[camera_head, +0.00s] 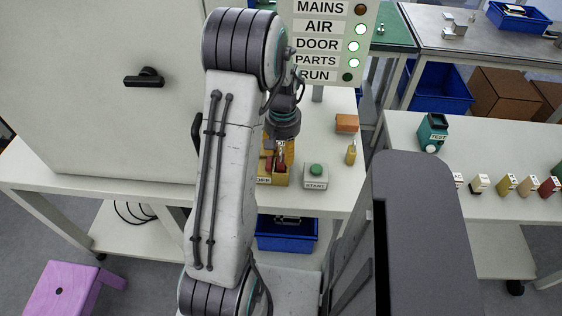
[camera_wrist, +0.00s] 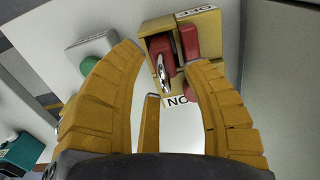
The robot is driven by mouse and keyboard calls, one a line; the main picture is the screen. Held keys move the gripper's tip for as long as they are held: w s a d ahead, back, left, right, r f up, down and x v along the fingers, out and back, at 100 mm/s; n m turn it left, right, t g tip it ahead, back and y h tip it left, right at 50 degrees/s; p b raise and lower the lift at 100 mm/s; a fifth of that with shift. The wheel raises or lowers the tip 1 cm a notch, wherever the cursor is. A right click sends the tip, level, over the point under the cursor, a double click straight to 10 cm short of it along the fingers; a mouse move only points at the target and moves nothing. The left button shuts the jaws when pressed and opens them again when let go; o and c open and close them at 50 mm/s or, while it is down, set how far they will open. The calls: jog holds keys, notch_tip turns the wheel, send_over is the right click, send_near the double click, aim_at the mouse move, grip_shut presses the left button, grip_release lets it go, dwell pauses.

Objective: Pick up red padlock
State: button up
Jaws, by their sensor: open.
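The red padlock (camera_wrist: 158,48), with a silver shackle, is at the yellow switch box (camera_wrist: 152,27) in the wrist view. Another red part, likely the switch handle (camera_wrist: 188,42), is close on its right. The box bears OFF and NO or ON lettering. My gripper (camera_wrist: 166,60) is open, its yellow fingers spread to either side of the padlock, with no clear grip on it. In the head view my arm hides part of the box (camera_head: 277,180); red shows just under my gripper (camera_head: 279,150), but padlock and handle are hard to tell apart.
A grey START box (camera_head: 315,183) with a green button stands right of the switch box. An orange block (camera_head: 347,123) and a small yellow bottle (camera_head: 351,153) are farther right. A large pale cabinet (camera_head: 100,90) stands on the left. A sign panel (camera_head: 330,40) is behind.

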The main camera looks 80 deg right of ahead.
jog(key=shift+o, duration=0.2)
jog(key=shift+f, duration=0.2)
grip_shut()
dwell(0.4)
